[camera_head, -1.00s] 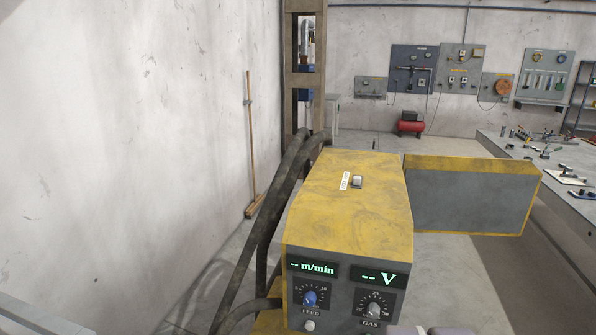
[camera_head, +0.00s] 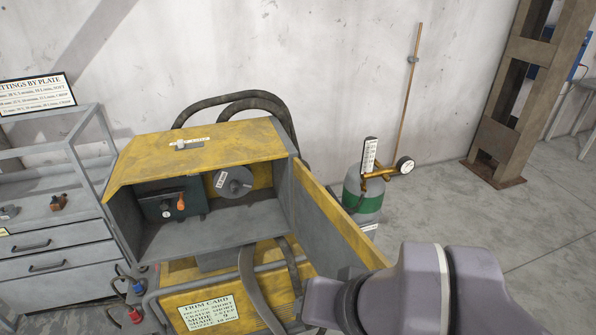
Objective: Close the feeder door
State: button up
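The wire feeder (camera_head: 200,150) is a yellow-topped grey box, seen from its open side in the head view. Inside it are a dark drive unit with an orange lever (camera_head: 181,202) and a grey spool (camera_head: 233,182). The feeder door (camera_head: 325,215) is a yellow-edged grey panel. It stands wide open at the box's right end, swung out toward the camera. Part of my purple-grey arm is close to the door's free end at the lower right. My gripper cannot be made out.
The feeder sits on a yellow welding unit (camera_head: 245,278) with a trim card. A gas cylinder (camera_head: 363,195) with a gauge stands behind the door. Hoses loop behind and below the feeder. A grey drawer cabinet (camera_head: 40,255) stands at left. Open floor lies at right.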

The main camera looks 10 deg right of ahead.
aim_at(329, 238)
jog(key=i+l+u, duration=0.1)
jog(key=l+u, duration=0.3)
jog(key=l, duration=0.15)
jog(key=l+u, duration=0.4)
jog(key=l, duration=0.15)
jog(key=l+u, duration=0.4)
jog(key=l, duration=0.15)
jog(key=k+l+u, duration=0.2)
jog(key=l+u, duration=0.2)
jog(key=l, duration=0.1)
